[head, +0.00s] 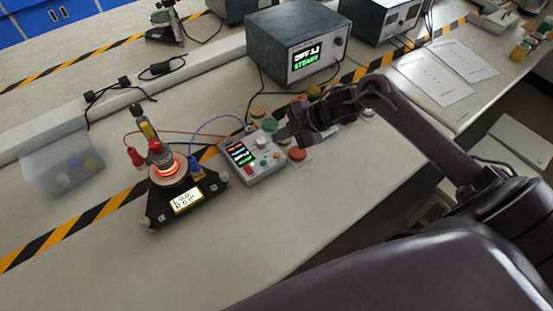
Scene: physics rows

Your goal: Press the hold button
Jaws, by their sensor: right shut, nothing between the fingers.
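A light grey control box (268,173) lies on the bench near the middle, with a small lit display (239,152), a white knob and several small coloured buttons on its top. The buttons' labels are too small to read, so I cannot tell which is hold. My right gripper (281,135) is shut and empty. It comes in from the right, at the far right edge of the box; I cannot tell whether it touches it. My left gripper is not in view.
A black three-cornered device (160,208) with a glowing orange ring and wires stands left of the box. Coloured round pieces (297,154) lie around the gripper. A dark instrument (272,42) reading "STEADY" stands behind. A clear bin (62,165) stands at left. The front bench is clear.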

